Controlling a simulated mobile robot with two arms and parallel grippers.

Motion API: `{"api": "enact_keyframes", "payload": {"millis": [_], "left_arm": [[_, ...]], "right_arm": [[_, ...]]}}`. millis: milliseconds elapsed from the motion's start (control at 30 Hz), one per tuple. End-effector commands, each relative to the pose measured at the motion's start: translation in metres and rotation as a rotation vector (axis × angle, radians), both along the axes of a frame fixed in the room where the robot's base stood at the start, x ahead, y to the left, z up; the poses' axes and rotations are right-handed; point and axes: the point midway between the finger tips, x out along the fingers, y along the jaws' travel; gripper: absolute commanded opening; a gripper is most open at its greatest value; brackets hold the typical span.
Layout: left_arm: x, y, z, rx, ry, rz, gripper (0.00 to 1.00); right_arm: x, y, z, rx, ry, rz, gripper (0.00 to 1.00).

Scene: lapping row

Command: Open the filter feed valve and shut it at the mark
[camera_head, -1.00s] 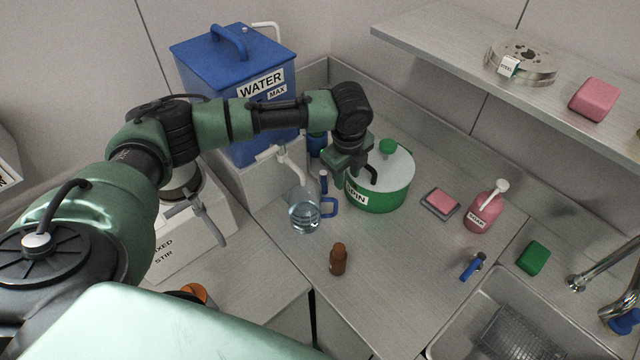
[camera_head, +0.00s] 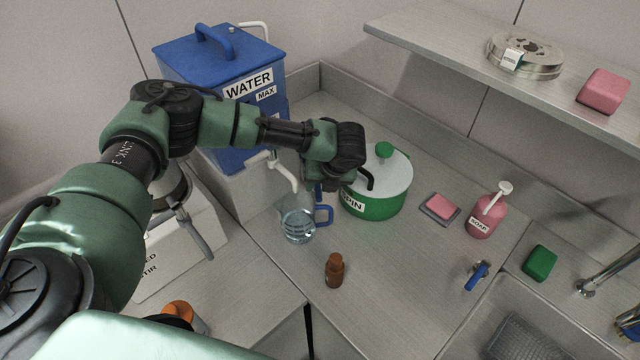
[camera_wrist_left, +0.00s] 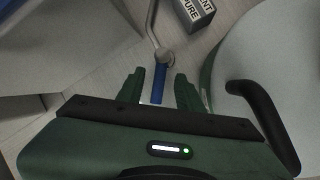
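A blue lever (camera_wrist_left: 158,84) on a pale metal fitting with a thin pipe shows in the left wrist view; it looks like the valve handle. My left gripper (camera_wrist_left: 159,80) is open, with one green finger on each side of the lever, apart from it as far as I can tell. In the head view the left gripper (camera_head: 320,187) is beside the green pot and hides the lever. A clear jug (camera_head: 296,227) with a blue handle stands below the white spout (camera_head: 284,172) and seems to hold some liquid. I cannot make out a mark on it. My right gripper is not in view.
The blue water tank (camera_head: 247,125) stands behind my arm. The green pot (camera_head: 375,203) with a white lid is close on the right. A brown bottle (camera_head: 334,270) stands in front.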

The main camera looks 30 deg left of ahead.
Motion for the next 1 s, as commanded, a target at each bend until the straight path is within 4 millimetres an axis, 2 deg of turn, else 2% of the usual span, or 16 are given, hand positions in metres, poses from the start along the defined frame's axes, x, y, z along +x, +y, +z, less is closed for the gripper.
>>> {"api": "enact_keyframes", "payload": {"millis": [300, 333, 433, 467, 1000], "left_arm": [[0.0010, 0.0019, -0.0044, 0.000, 0.000, 0.001, 0.36], [0.0010, 0.0019, -0.0044, 0.000, 0.000, 0.001, 0.31], [0.0010, 0.0019, -0.0043, 0.000, 0.000, 0.001, 0.03], [0.0009, 0.0019, -0.0042, 0.000, 0.000, 0.001, 0.00], [0.0011, 0.0019, -0.0038, 0.000, -0.002, 0.002, 0.00]], "right_arm": [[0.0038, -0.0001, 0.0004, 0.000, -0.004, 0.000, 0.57], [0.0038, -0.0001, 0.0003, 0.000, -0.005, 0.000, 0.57], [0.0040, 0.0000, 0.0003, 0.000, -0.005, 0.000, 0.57], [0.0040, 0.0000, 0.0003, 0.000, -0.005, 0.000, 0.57], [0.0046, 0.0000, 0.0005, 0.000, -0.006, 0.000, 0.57]]}}
